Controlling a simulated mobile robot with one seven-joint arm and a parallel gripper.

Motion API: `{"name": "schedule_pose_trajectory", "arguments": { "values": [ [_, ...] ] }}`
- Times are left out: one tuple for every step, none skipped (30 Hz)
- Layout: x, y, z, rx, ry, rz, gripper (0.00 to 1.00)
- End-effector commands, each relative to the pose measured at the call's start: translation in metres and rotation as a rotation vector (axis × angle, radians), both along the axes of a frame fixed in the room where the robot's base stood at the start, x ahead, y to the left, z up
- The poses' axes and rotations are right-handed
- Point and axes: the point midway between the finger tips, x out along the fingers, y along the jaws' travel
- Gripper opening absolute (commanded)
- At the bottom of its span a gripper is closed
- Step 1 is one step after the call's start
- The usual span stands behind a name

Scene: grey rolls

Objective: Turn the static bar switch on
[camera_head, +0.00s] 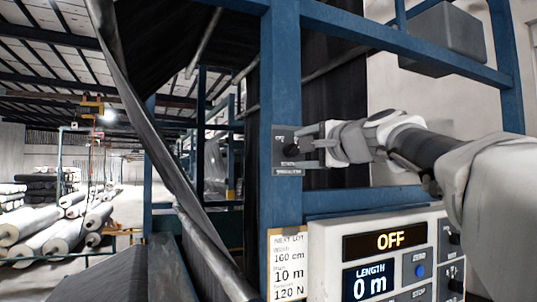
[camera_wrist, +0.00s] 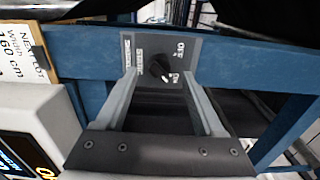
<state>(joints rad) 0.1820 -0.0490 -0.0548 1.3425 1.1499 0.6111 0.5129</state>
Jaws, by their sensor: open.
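The static bar switch (camera_wrist: 160,68) is a black rotary knob on a small grey plate (camera_wrist: 147,45) fixed to a blue post. The plate also shows on the post in the head view (camera_head: 283,135). In the wrist view, OFF and ON labels sit to the right of the knob. A pale mark on the knob's lower edge faces down and right, toward the ON label; its exact angle is hard to tell. My gripper (camera_head: 304,147) is open and close in front of the plate. In the wrist view its fingers (camera_wrist: 160,78) lie either side of the knob; contact is unclear.
A control panel (camera_head: 430,241) with an OFF display and a 0 m length display stands below my arm. A paper order card (camera_head: 288,262) hangs on the blue post (camera_head: 280,80). A blue beam (camera_head: 400,45) crosses above my arm. Rolls (camera_head: 60,235) lie far left.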

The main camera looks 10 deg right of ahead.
Motion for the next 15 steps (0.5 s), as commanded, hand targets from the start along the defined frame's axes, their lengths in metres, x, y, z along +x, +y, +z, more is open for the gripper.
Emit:
{"name": "schedule_pose_trajectory", "arguments": {
  "values": [
    [-0.013, -0.005, -0.002, -0.001, -0.004, -0.004, 0.7],
    [-0.02, -0.007, -0.002, -0.002, -0.005, -0.003, 0.7],
    [-0.029, -0.01, -0.003, -0.002, -0.005, -0.004, 0.7],
    [-0.037, -0.012, -0.002, -0.002, -0.005, -0.004, 0.7],
    [-0.044, -0.015, -0.002, -0.002, -0.005, -0.003, 0.7],
    [-0.054, -0.017, -0.002, -0.001, -0.004, -0.003, 0.7],
    [-0.06, -0.02, -0.003, -0.001, -0.003, -0.003, 0.7],
    [-0.068, -0.022, -0.002, -0.001, -0.004, -0.004, 0.7],
    [-0.077, -0.025, -0.002, -0.002, -0.004, -0.002, 0.7],
    [-0.084, -0.027, -0.002, -0.002, -0.005, -0.003, 0.7],
    [-0.09, -0.029, -0.002, -0.002, -0.005, -0.003, 0.7],
    [-0.098, -0.032, -0.001, -0.001, -0.004, -0.003, 0.7],
    [-0.103, -0.034, -0.001, -0.001, -0.004, -0.003, 0.7],
    [-0.108, -0.035, -0.002, 0.0, -0.003, -0.002, 0.7],
    [-0.115, -0.037, -0.001, 0.0, -0.004, -0.003, 0.7]
  ]
}}
